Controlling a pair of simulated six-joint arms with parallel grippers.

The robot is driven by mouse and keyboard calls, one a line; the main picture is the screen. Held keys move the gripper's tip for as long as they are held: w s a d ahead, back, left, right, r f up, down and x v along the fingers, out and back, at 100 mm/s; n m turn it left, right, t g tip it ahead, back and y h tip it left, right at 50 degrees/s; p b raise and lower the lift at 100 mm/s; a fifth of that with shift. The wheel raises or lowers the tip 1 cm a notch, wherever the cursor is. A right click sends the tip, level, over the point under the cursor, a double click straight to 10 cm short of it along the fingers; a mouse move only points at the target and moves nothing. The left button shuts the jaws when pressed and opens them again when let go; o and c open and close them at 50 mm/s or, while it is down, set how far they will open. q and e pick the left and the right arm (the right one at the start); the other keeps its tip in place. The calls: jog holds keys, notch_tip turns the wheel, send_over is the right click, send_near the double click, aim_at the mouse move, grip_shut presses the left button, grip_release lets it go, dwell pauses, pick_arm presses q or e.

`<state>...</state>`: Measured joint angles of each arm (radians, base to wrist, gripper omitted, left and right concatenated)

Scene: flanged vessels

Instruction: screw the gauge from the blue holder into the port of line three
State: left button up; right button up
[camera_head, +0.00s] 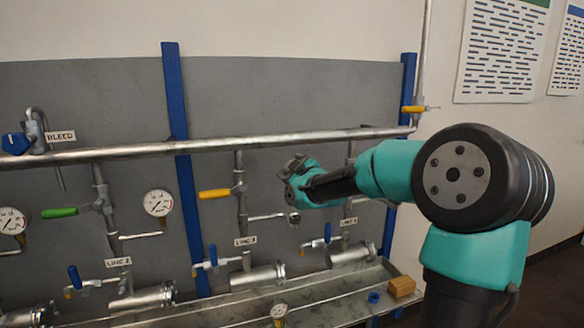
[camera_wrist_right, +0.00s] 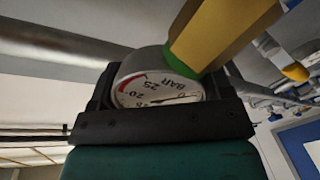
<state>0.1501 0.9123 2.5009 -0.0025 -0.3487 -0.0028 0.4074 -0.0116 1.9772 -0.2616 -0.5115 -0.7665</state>
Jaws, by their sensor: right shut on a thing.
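My right gripper (camera_head: 293,180) is shut on a gauge. In the right wrist view the gauge (camera_wrist_right: 155,90) sits between the black jaws (camera_wrist_right: 160,122), its white dial upside down, with a green ring and a brass hex stem (camera_wrist_right: 215,35) pointing to the upper right. In the head view the gripper hides most of the gauge. The small blue holder (camera_head: 374,298) looks empty. My left gripper is not in view.
Another gauge (camera_head: 279,311) is on the metal tray (camera_head: 330,308). A wooden block (camera_head: 402,287) is beside the blue holder. Yellow valve handle (camera_head: 214,193) and blue valve handle (camera_head: 213,255) stick out around the middle line. A long pipe (camera_head: 270,143) runs above.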

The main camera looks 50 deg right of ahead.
jog(key=shift+f, duration=2)
jog(key=shift+f, duration=1)
jog(key=shift+m+h, duration=0.3)
